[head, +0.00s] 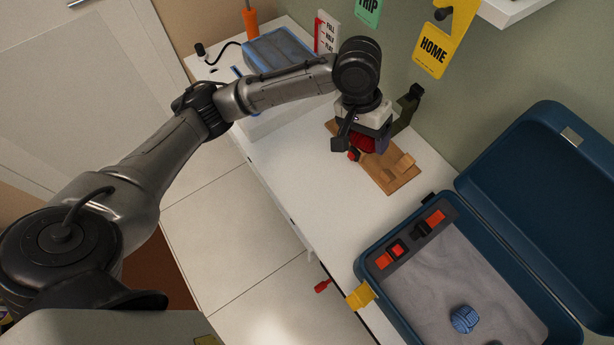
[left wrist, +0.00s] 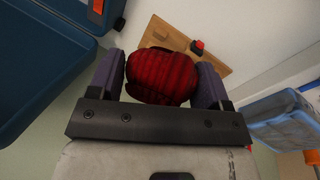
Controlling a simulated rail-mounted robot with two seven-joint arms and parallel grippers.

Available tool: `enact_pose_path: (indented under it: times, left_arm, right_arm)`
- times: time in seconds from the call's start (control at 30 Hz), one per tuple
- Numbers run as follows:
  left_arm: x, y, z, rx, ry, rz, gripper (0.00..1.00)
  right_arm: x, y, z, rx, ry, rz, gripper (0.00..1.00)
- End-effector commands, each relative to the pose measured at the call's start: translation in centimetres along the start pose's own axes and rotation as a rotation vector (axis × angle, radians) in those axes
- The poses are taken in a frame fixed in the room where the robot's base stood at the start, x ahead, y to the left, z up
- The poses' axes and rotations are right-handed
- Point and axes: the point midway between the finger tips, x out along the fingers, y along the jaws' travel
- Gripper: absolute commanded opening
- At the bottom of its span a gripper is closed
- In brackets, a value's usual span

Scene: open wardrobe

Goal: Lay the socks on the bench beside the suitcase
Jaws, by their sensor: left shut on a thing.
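My left gripper (head: 360,135) is above the wooden board on the white bench (head: 320,215). It is shut on a rolled red sock bundle (left wrist: 160,76), dark-striped and held between two purple-grey finger pads in the left wrist view. In the head view the red socks (head: 362,144) show only partly under the gripper. The open blue suitcase (head: 366,268) lies at the right end of the bench, with its lid raised. A blue ribbed bundle (head: 464,319), perhaps socks, lies inside it on grey lining. My right gripper is not in view.
The wooden board (head: 402,180) lies between the gripper and suitcase, with a small red-and-black item (left wrist: 197,46) on it. A blue-topped bin (head: 280,50) stands at the far end. A yellow HOME tag (head: 433,50) hangs on the wall. Bare bench lies before the suitcase.

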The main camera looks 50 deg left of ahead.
Motion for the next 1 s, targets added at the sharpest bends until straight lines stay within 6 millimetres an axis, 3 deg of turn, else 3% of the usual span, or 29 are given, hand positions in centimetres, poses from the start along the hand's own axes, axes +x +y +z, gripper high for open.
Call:
enact_pose_path:
  times: [0.2,0.4,0.67,1.0]
  left_arm:
    - [8.6,-1.1,-1.5,-0.401,0.099,0.004,0.49]
    - [14.8,-2.8,-1.4,-0.688,0.196,0.002,0.49]
    - [18.6,-5.6,-0.7,-0.837,0.26,-0.004,0.49]
    - [20.8,-13.2,1.1,-0.842,0.263,-0.006,0.49]
  right_arm:
    - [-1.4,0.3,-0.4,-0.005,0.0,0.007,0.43]
    - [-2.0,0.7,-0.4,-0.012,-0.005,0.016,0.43]
    - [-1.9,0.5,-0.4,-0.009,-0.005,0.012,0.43]
    - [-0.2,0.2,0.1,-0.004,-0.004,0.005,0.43]
